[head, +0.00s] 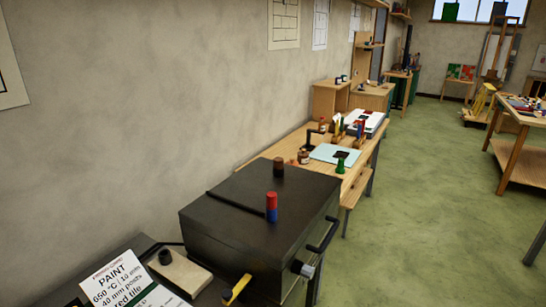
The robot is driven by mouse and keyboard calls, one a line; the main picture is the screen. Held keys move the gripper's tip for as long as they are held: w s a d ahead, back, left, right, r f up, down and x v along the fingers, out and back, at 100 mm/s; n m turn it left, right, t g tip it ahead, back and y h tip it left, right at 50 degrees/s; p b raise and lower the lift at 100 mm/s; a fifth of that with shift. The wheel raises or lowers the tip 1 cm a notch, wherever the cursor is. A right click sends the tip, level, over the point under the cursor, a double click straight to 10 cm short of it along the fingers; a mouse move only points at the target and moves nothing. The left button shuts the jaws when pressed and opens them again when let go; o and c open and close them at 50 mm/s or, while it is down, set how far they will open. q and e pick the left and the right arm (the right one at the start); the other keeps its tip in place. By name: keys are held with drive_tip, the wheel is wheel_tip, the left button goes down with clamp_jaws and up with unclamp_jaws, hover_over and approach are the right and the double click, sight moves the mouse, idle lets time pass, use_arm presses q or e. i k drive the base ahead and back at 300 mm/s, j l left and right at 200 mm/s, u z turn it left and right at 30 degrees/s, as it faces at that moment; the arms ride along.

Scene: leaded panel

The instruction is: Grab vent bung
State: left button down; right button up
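A dark box-shaped kiln (240,222) stands at the lower middle against the wall. A short brown cylinder (279,166) stands upright near the back of its top and looks like the vent bung. I cannot tell how deep it sits. A taller red and blue cylinder (271,207) stands upright nearer the front of the kiln top. Neither of my grippers shows in the head view.
A black bar handle (322,236) juts from the kiln's right side. A sign (128,283) and a pale block (182,273) with a black knob lie at lower left. A wooden bench (322,182) with bottles stands behind the kiln. Green floor (420,210) is open at right.

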sight(278, 162)
drive_tip(key=i, duration=0.25)
drive_tip(key=k+u, duration=0.15)
drive_tip(key=k, duration=0.4)
drive_tip(key=i+l+u, duration=0.1)
drive_tip(key=u, duration=0.35)
drive_tip(key=l+u, duration=0.15)
drive_tip(key=u, duration=0.3)
drive_tip(key=i+l+u, duration=0.15)
drive_tip(key=u, duration=0.3)
drive_tip(key=l+u, duration=0.25)
drive_tip(key=l, duration=0.35)
drive_tip(key=l+u, duration=0.2)
drive_tip(key=l, duration=0.45)
drive_tip(key=l+u, duration=0.25)
drive_tip(key=l, duration=0.4)
drive_tip(key=k+l+u, duration=0.1)
drive_tip(key=l+u, duration=0.15)
drive_tip(key=l, duration=0.95)
drive_tip(key=i+l, duration=0.1)
drive_tip(key=l, duration=0.5)
